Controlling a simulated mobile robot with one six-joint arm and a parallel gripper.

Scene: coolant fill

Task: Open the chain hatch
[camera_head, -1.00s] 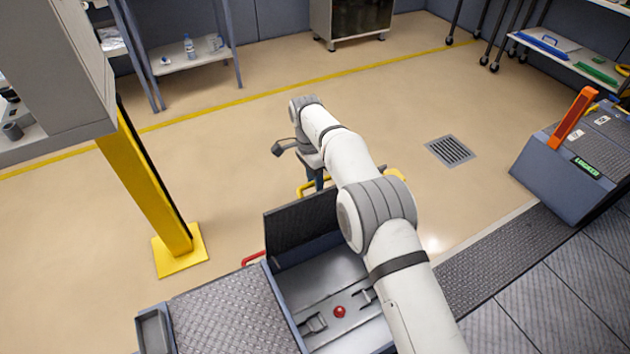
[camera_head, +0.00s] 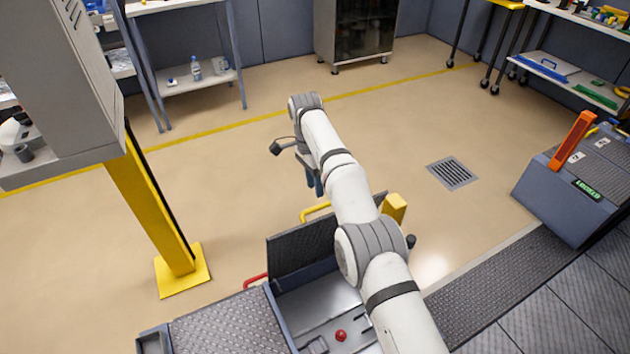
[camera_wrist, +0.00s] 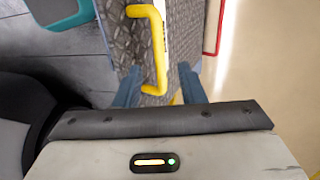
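The hatch lid (camera_head: 300,245), a dark diamond-plate panel, stands raised at the back of an open compartment (camera_head: 325,305) with a red knob (camera_head: 341,335) inside. A yellow handle (camera_head: 314,211) shows just beyond the lid's top edge. In the wrist view the yellow handle (camera_wrist: 158,50) is fixed on the diamond-plate face. My gripper (camera_head: 314,183) is over the far side of the lid. In the wrist view my gripper (camera_wrist: 159,86) is open, its two blue fingers apart with the handle's near end between them in the picture. I cannot tell whether they touch it.
A red handle (camera_head: 255,280) sits left of the lid. A yellow post (camera_head: 150,200) carries a grey cabinet at left. A blue-grey console (camera_head: 560,195) with an orange lever (camera_head: 572,140) stands at right. Open floor with a drain grate (camera_head: 451,173) lies beyond.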

